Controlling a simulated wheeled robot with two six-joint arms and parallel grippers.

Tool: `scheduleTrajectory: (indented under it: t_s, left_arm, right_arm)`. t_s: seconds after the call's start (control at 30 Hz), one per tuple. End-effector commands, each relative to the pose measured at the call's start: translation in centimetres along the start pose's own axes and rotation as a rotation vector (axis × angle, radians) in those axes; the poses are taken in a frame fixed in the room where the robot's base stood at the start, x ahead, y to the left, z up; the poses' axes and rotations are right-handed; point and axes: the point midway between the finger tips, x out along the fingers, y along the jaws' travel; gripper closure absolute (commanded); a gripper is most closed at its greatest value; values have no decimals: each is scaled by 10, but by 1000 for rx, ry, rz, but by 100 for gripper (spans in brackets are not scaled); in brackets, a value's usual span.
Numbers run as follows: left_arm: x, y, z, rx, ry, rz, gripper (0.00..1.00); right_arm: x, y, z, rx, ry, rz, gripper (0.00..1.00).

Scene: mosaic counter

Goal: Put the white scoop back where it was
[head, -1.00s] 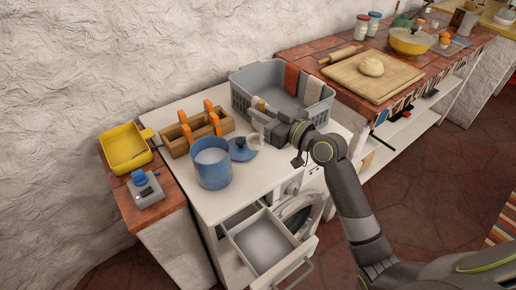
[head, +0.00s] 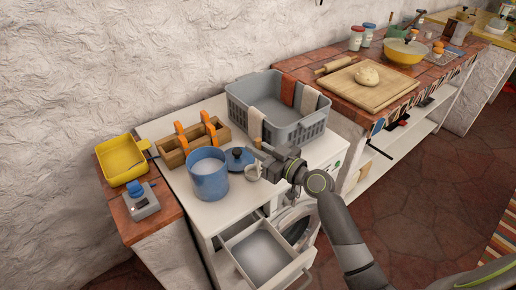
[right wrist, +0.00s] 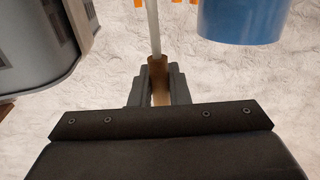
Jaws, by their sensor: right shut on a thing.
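My right gripper (head: 264,156) is shut on the brown handle of the white scoop (head: 252,172), beside the blue canister. In the right wrist view the fingers (right wrist: 158,88) close around the brown handle, and a pale stem (right wrist: 152,25) runs away from it. The scoop's bowl is outside that view. The blue canister (head: 209,182) stands open on the white counter with white contents inside. Its blue lid (head: 238,158) is just behind the scoop. I cannot tell whether the scoop touches the counter. My left gripper is not in view.
A grey laundry basket (head: 302,133) with cloths stands behind the gripper. A wooden caddy (head: 172,157) with orange handles is left of it. An open drawer (head: 283,262) juts out in front. A yellow pan (head: 122,158) and a small grey device (head: 141,203) are at the left.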

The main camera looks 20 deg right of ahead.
Motion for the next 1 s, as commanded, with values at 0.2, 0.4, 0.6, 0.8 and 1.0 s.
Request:
scheduleTrajectory:
  t_s: [0.2,0.4,0.6,0.8,1.0]
  left_arm:
    - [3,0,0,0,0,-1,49]
    - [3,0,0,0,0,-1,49]
    - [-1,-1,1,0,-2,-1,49]
    - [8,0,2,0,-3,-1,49]
    - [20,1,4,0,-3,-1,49]
  right_arm:
    - [0,0,2,-1,0,0,67]
    - [0,0,2,0,0,0,63]
    - [0,0,-1,0,0,0,63]
    - [-26,1,2,-4,-2,1,63]
    - [-71,1,4,-6,-5,0,63]
